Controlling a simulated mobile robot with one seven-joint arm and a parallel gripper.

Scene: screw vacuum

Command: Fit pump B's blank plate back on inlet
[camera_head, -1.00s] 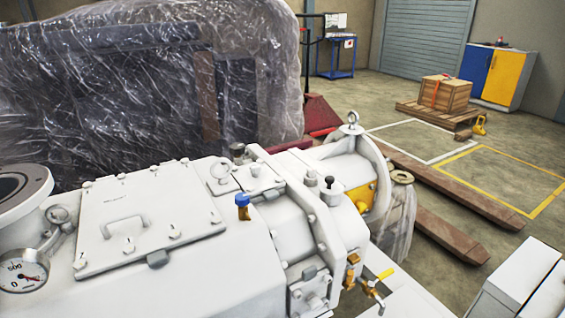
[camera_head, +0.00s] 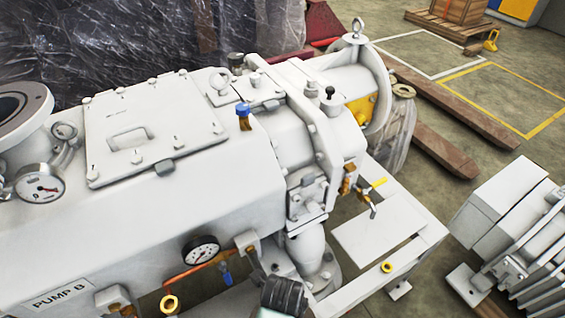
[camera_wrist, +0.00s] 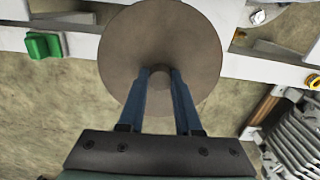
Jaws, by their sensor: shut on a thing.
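Pump B (camera_head: 190,215) is a large white machine filling the left and middle of the head view, with a "PUMP B" label (camera_head: 60,293). Its round inlet flange (camera_head: 38,103) is at the left edge, facing up, its dark bore uncovered in the part that shows. In the wrist view the blank plate (camera_wrist: 160,30) is a flat grey-brown disc with a short central knob. My gripper (camera_wrist: 160,74) is shut on that knob with its two blue fingers. The plate is apart from the inlet, with white frame and floor behind it. I cannot make out the plate in the head view.
Gauges (camera_head: 40,188), a blue-handled valve (camera_head: 243,115) and a lidded hatch (camera_head: 155,125) stand on the pump. A white finned machine (camera_head: 515,235) is at right. Plastic-wrapped equipment (camera_head: 120,40) stands behind.

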